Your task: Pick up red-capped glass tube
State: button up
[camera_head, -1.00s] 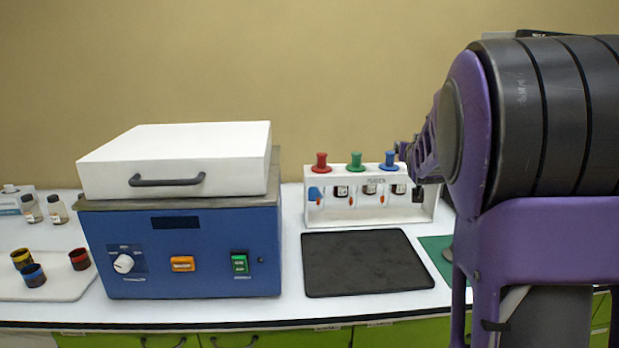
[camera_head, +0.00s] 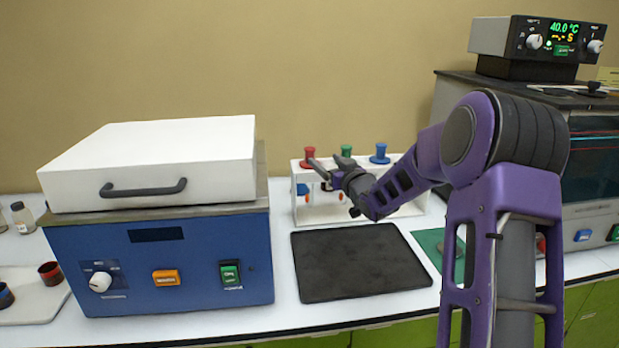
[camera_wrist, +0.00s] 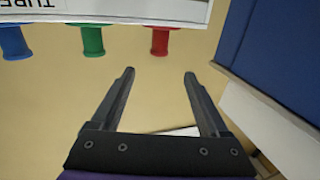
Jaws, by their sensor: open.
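The red-capped tube's cap (camera_head: 309,156) tops the left end of the white rack (camera_head: 408,210); the glass below is partly hidden by the rack and my gripper. In the wrist view the picture is upside down, and the red cap (camera_wrist: 160,40) shows just beyond and between my fingertips. My gripper (camera_head: 328,164) is at the rack, close to the red cap. Its two fingers (camera_wrist: 159,73) are open and apart, with nothing between them. A green cap (camera_head: 346,151) and a blue cap (camera_head: 380,153) stand to the right of the red one.
A blue device (camera_head: 160,255) with a white lid (camera_head: 150,165) stands close left of the rack. A black mat (camera_head: 355,265) lies bare in front. A green mat (camera_head: 430,245) and a larger machine (camera_head: 590,165) with a controller (camera_head: 535,40) are at right.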

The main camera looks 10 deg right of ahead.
aim_at(312, 153)
jog(key=x, duration=0.6)
jog(key=f+x, duration=0.1)
jog(key=x, duration=0.2)
jog(key=shift+w+p, duration=0.4)
jog(key=shift+w, duration=0.05)
jog(key=shift+w+a, duration=0.25)
jog(key=shift+w, duration=0.45)
grip_shut()
jog(key=shift+r, duration=0.1)
